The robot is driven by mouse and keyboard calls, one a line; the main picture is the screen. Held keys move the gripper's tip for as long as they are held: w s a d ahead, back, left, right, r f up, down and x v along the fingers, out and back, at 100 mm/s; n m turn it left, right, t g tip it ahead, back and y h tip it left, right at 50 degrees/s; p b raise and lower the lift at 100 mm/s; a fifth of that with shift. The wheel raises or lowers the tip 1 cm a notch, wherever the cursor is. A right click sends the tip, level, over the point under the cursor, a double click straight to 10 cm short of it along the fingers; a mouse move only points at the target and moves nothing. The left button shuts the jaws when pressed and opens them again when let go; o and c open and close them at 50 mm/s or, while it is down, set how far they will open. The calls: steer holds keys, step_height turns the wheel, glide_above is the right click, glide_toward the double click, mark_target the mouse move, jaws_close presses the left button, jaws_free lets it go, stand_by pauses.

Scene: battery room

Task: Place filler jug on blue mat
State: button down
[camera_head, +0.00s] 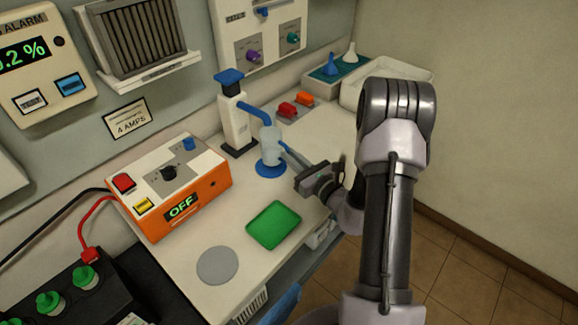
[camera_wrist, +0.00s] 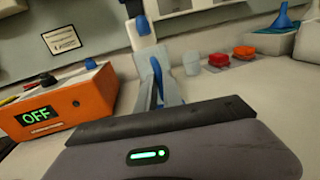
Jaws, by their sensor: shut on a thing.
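The filler jug (camera_head: 269,148) is a small translucent jug with a blue handle, seen upright below the blue spout in the head view. The round blue mat (camera_head: 271,171) lies on the bench directly under it. I cannot tell whether the jug's base touches the mat. My gripper (camera_head: 299,163) is at the jug's right side, shut on its handle. In the wrist view the blue handle (camera_wrist: 157,78) shows just beyond the jaws, and the dark gripper body hides the mat.
A white dispenser (camera_head: 237,128) with blue top and spout stands close behind the jug. An orange charger (camera_head: 192,200) reading OFF is to the left. A green tray (camera_head: 274,225) and grey disc (camera_head: 217,265) lie in front. Red and orange blocks (camera_head: 288,109) are behind.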

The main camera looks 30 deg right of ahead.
steer(key=shift+w+a+f+b, duration=0.1)
steer(key=shift+w+f+b, duration=0.2)
steer(key=shift+w+f, duration=0.2)
steer(key=shift+f+b, duration=0.7)
steer(key=shift+f, duration=0.6)
steer(key=shift+f, duration=0.2)
steer(key=c, duration=1.5)
jaws_free()
steer(key=shift+r, duration=0.1)
